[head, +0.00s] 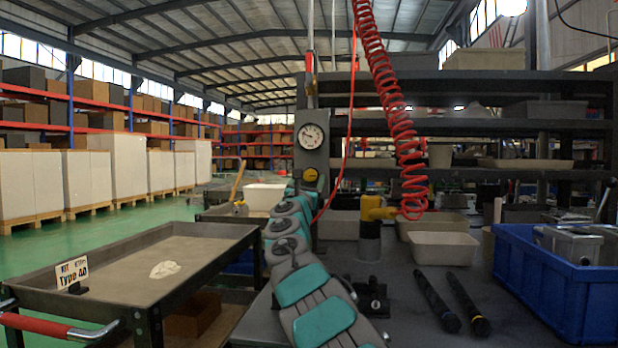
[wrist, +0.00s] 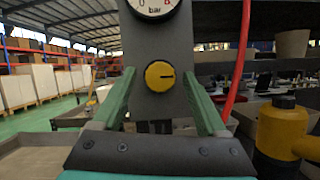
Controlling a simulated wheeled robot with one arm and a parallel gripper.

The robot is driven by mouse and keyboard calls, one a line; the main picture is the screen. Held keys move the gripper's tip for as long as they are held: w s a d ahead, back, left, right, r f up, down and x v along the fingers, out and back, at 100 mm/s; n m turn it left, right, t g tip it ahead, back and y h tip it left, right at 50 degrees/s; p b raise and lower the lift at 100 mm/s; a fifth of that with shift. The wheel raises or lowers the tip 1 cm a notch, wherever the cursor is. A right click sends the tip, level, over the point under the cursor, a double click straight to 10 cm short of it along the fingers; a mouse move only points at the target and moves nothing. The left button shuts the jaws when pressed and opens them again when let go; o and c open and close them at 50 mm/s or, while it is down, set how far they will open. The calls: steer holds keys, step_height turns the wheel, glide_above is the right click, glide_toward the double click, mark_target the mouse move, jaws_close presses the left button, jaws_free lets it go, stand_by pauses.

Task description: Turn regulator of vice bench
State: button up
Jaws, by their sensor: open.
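The regulator is a yellow round knob (head: 310,174) on a grey upright panel (head: 313,158), below a white pressure gauge (head: 312,136). In the wrist view the knob (wrist: 159,76) faces me, with a dark pointer line toward the right. The gauge's lower edge, marked "bar" (wrist: 153,10), shows above it. My gripper (wrist: 159,72) is open, with one green finger on each side of the knob in the picture. I see gaps between knob and fingers; the depth left is hard to tell. In the head view my arm hides the panel's lower part.
The dark workbench (head: 430,290) holds two black rods (head: 450,303), a blue crate (head: 560,285) and a grey bin (head: 443,248). A red coiled hose (head: 400,120) hangs right of the panel. A yellow-and-black tool (head: 372,225) stands nearby. A tray cart (head: 160,260) is at left.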

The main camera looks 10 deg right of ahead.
steer(key=shift+w, duration=0.1)
steer(key=shift+c, duration=0.3)
jaws_close()
stand_by(0.4)
